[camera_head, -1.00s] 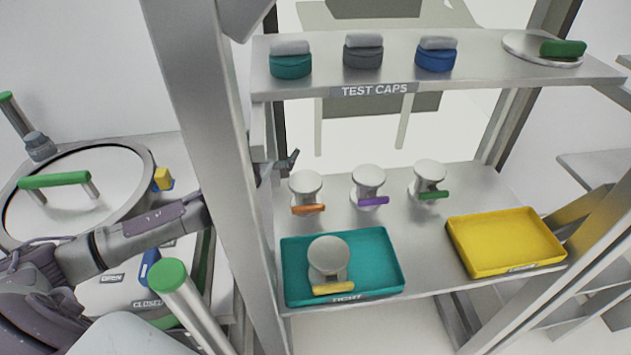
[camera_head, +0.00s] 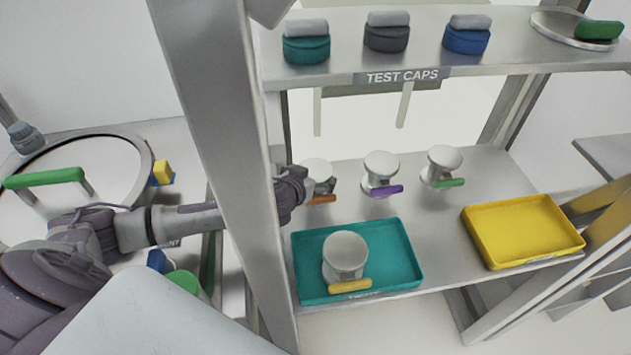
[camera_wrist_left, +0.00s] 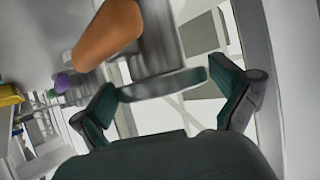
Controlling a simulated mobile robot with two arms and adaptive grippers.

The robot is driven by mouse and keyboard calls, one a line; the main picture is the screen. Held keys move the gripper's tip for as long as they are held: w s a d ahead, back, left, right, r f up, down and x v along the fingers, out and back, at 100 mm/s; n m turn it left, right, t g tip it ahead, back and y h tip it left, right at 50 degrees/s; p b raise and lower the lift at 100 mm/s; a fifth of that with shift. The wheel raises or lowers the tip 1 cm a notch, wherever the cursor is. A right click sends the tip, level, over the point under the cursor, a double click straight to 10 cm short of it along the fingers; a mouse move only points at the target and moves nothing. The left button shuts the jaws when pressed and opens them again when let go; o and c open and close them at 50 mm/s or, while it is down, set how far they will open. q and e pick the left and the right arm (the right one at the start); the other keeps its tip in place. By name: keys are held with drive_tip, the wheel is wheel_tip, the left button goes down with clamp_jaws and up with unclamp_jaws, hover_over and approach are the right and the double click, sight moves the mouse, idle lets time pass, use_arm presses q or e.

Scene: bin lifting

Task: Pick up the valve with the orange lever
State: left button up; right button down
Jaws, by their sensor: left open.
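The valve with the orange lever (camera_head: 318,199) stands on the middle shelf, the leftmost of three valves in a row. Its white top (camera_head: 317,167) shows beside my left gripper (camera_head: 318,186), which reaches in past the shelf post and partly covers the valve body. In the left wrist view the orange lever (camera_wrist_left: 108,35) is large at the top, and the valve's grey body (camera_wrist_left: 160,60) lies just ahead of the open fingers (camera_wrist_left: 165,105). I cannot tell whether the fingers touch it. My right gripper is not in view.
Valves with purple (camera_head: 386,191) and green (camera_head: 449,183) levers stand to the right. A teal tray (camera_head: 395,265) in front holds a yellow-lever valve (camera_head: 345,255). A yellow tray (camera_head: 525,225) is at the right. The shelf post (camera_head: 225,150) stands close to my left arm.

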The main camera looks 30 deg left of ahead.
use_arm(q)
drive_tip(key=shift+w+f, duration=0.2)
drive_tip(key=shift+w, duration=0.15)
drive_tip(key=shift+c, duration=1.4)
drive_tip(key=c, duration=1.1)
drive_tip(key=shift+r, duration=0.2)
drive_tip(key=shift+c, duration=0.2)
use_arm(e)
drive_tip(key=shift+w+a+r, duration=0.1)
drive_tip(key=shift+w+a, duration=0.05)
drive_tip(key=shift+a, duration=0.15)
use_arm(q)
drive_tip(key=shift+w+r, duration=0.1)
drive_tip(key=shift+r, duration=0.1)
wheel_tip(320, 180, up, 10)
drive_tip(key=shift+f+b, duration=0.25)
drive_tip(key=shift+b, duration=0.25)
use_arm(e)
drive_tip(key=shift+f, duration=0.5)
